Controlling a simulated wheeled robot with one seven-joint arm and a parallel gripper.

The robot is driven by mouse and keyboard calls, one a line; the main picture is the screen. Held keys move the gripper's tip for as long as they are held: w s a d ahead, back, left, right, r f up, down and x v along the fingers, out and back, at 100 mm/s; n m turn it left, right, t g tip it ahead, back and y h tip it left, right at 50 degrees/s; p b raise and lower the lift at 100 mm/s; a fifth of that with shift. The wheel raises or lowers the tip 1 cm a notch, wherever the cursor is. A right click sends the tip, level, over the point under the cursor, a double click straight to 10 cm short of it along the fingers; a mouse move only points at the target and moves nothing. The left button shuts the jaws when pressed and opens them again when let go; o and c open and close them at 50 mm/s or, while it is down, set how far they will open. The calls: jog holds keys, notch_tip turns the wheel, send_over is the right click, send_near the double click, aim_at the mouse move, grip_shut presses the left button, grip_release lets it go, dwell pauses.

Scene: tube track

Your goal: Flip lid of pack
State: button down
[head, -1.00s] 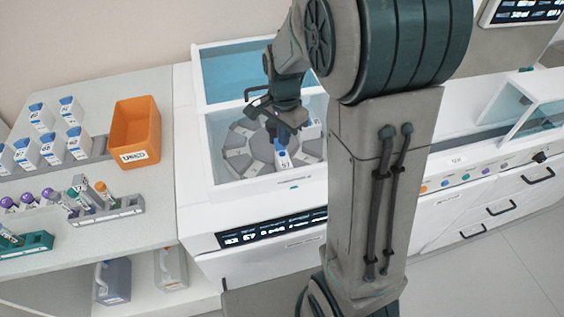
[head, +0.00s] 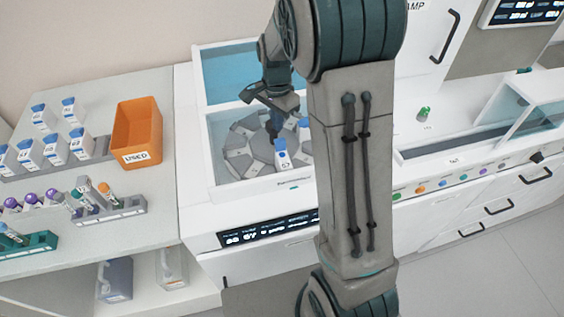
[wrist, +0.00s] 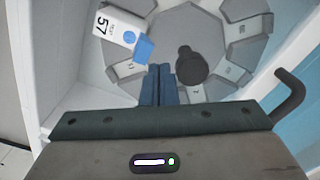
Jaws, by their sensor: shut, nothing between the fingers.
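The pack (head: 281,165) is a white box marked 57 with a blue lid. It stands at the near side of the machine's round carousel (head: 240,150). In the wrist view the pack (wrist: 118,25) is at the upper left, with a blue round spot and a blue flap (wrist: 144,49) at its end. I cannot tell for sure how far the flap is turned. My gripper (wrist: 158,75) is shut and empty, its blue fingers beside the flap with a small visible gap. In the head view my gripper (head: 272,124) is behind the pack, above the carousel.
The carousel has grey wedge slots and a dark central knob (wrist: 191,62) close to my fingers. White bay walls surround it. Another blue-topped pack (head: 304,124) is partly hidden by my arm. An orange bin (head: 137,130) and several bottles and tubes stand on the left bench.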

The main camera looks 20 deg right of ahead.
jog(key=shift+w, duration=0.4)
jog(key=shift+f, duration=0.1)
jog(key=shift+f+b, duration=1.3)
jog(key=shift+f, duration=0.6)
jog(key=shift+s+r, duration=0.1)
